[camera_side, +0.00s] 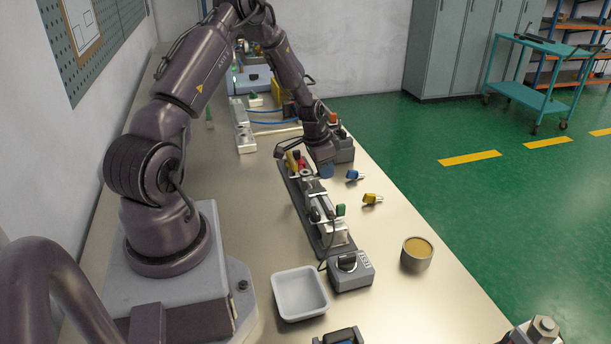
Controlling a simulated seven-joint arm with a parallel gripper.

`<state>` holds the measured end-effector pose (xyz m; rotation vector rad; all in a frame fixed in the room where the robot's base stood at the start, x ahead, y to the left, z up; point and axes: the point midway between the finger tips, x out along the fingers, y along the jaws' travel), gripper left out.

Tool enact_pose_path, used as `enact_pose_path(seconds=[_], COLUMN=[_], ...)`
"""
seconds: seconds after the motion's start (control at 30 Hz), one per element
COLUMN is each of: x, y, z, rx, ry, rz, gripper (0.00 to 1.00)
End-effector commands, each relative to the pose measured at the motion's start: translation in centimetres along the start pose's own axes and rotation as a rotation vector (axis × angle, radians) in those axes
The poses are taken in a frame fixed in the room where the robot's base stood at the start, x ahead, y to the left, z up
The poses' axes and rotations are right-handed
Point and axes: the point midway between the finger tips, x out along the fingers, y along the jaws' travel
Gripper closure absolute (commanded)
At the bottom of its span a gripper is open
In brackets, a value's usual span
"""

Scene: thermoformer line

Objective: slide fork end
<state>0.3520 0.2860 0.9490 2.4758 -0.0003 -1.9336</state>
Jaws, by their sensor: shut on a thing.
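My gripper (322,160) points down over the far right side of a long dark fixture rail (327,251). It is shut on a small blue-grey part (326,171), mostly hidden by the fingers. I cannot tell whether this part is the fork end or whether it touches the rail. On the rail are a silver cylinder-like body (323,208), a green piece (340,210) and red and yellow pieces (297,162) at the far end, just left of my gripper.
A blue fitting (354,175) and a yellow fitting (372,199) lie right of the rail. The bench's right edge is near the tin.

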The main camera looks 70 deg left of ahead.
Motion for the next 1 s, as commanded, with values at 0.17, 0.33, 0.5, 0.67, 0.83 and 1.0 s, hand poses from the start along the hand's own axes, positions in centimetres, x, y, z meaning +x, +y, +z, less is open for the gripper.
enact_pose_path(seconds=[0.17,0.33,0.5,0.67,0.83,1.0], x=[0.0,0.0,0.0,0.0,0.0,0.0], y=[-0.6,-1.2,-1.7,-2.2,-2.6,-2.5], z=[0.0,0.0,0.0,0.0,0.0,0.0], rx=[-0.001,0.0,-0.001,-0.001,0.0,0.0], ry=[0.0,0.001,0.001,0.001,0.001,0.0], rz=[-0.002,-0.002,-0.003,-0.003,-0.002,-0.001], gripper=[1.0,1.0,1.0,1.0,0.85,0.57])
